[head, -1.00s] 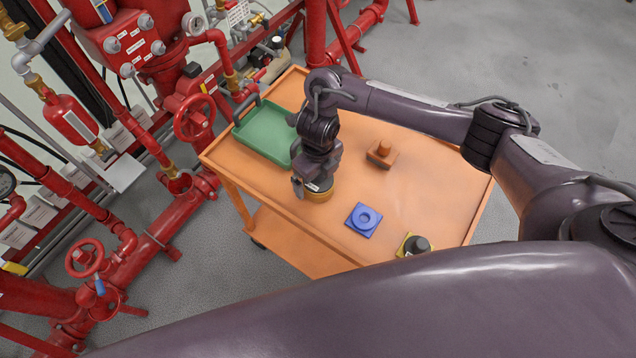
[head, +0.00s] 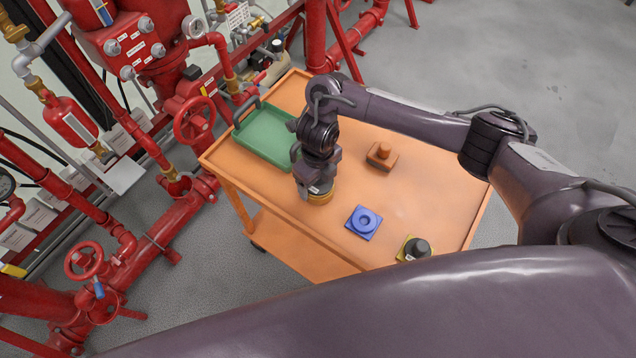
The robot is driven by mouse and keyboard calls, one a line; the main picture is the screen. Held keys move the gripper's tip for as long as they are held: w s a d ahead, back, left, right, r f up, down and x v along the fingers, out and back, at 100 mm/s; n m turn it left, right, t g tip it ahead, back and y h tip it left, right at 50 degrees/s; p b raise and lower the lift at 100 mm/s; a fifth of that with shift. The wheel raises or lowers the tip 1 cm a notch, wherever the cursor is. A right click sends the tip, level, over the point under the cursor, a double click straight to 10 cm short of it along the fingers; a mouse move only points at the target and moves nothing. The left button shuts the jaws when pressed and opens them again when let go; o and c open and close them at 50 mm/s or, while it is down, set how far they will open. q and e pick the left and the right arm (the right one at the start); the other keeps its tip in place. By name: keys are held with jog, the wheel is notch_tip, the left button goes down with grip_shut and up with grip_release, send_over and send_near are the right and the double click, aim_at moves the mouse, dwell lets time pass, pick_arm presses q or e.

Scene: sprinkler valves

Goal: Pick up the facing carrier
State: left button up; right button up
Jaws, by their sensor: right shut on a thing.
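My right gripper (head: 318,190) points down over the near left part of the orange cart top. It is shut on a yellow-orange round piece (head: 321,198), which I take to be the facing carrier. Only the piece's lower rim shows; the gripper hides the rest. The piece is at or very close to the cart top, and I cannot tell whether it is clear of it. My left gripper is not in view.
The orange cart (head: 420,180) also holds a green tray (head: 266,137) at the left, a brown block with a knob (head: 381,157), a blue square piece with a round top (head: 363,222) and a black knob on a yellow base (head: 415,248). Red pipework (head: 196,120) stands left of the cart.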

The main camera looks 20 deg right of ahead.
jog(key=shift+r, duration=0.1)
jog(key=r+p, duration=0.1)
jog(key=r, duration=0.3)
jog(key=r+p, duration=0.2)
jog(key=r, duration=0.2)
jog(key=shift+w+r, duration=0.2)
jog(key=shift+r, duration=0.15)
notch_tip(320, 180, up, 11)
jog(key=p, duration=0.1)
jog(key=shift+s, duration=0.2)
jog(key=shift+r, duration=0.1)
notch_tip(320, 180, up, 5)
jog(key=p, duration=0.5)
